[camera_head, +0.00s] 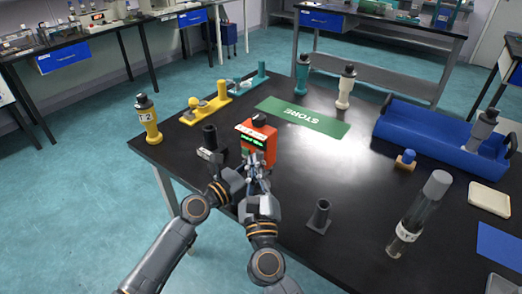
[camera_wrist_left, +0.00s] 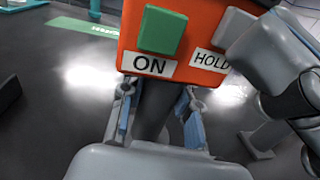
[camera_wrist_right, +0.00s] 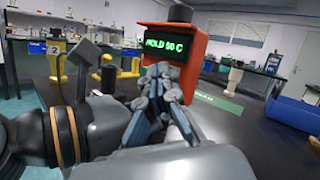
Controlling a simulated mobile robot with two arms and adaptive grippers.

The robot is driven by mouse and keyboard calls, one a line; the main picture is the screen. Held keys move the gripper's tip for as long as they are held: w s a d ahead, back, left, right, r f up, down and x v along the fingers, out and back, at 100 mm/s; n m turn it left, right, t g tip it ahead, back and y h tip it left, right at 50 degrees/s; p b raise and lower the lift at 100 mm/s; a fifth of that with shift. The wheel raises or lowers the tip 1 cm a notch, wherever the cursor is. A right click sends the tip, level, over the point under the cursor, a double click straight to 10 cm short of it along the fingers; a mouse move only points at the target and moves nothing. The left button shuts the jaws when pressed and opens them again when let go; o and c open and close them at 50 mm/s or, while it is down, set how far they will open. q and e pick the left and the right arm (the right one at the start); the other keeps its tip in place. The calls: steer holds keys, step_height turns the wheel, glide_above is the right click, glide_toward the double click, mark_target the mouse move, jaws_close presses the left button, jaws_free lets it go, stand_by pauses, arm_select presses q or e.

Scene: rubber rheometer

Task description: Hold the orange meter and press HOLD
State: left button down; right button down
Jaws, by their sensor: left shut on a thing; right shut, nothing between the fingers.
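The orange meter (camera_head: 258,142) is held upright above the black table. Its dark handle (camera_wrist_left: 155,105) is between the fingers of my left gripper (camera_wrist_left: 158,112), which is shut on it. In the left wrist view the meter has a green ON button (camera_wrist_left: 162,32) and a pale button (camera_wrist_left: 234,27) above the HOLD label. My right gripper (camera_wrist_right: 163,78) is shut and empty, with its fingertips at the meter's front near the HOLD side; whether they touch the button is hidden. In the right wrist view the meter's green display (camera_wrist_right: 165,45) reads HOLD 50 C.
A green STORE mat (camera_head: 302,117) lies behind the meter. A yellow bottle (camera_head: 148,118) marked 2, a yellow stand (camera_head: 207,108) and black holders (camera_head: 320,215) stand around. A blue tray (camera_head: 425,135) and a clear cylinder (camera_head: 420,212) are at the right.

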steer(key=shift+s+a, duration=0.9)
steer(key=shift+s, duration=0.25)
steer(key=shift+s+a, duration=0.85)
steer(key=shift+s, duration=0.3)
arm_select(q)
steer(key=c, duration=0.9)
jaws_free()
